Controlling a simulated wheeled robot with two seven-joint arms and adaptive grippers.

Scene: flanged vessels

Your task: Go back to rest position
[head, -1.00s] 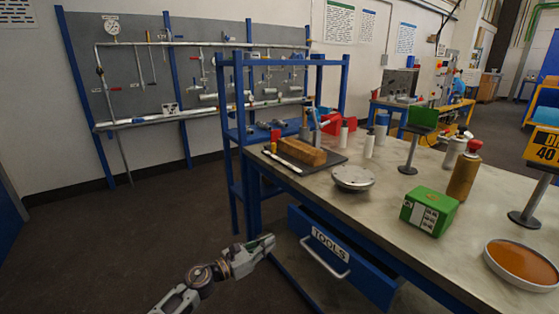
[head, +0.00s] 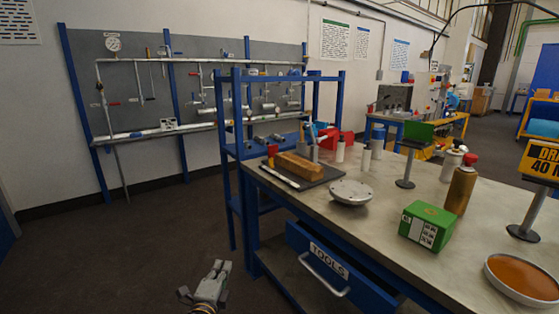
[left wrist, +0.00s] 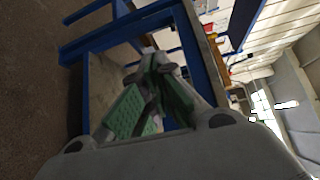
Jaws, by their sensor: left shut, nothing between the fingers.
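My left gripper (head: 219,268) is low at the bottom of the head view, over the floor and to the left of the workbench (head: 400,195). It is shut and empty, and apart from the bench. In the left wrist view its green-padded fingers (left wrist: 152,92) are together, with a blue frame behind them. My right gripper is not in any view.
The bench has an open drawer marked TOOLS (head: 328,262) jutting out at its front. A grey flange (head: 351,191), a green box (head: 428,226) and an orange dish (head: 524,276) stand on top. A blue shelf rack (head: 236,130) stands behind. Floor at left is clear.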

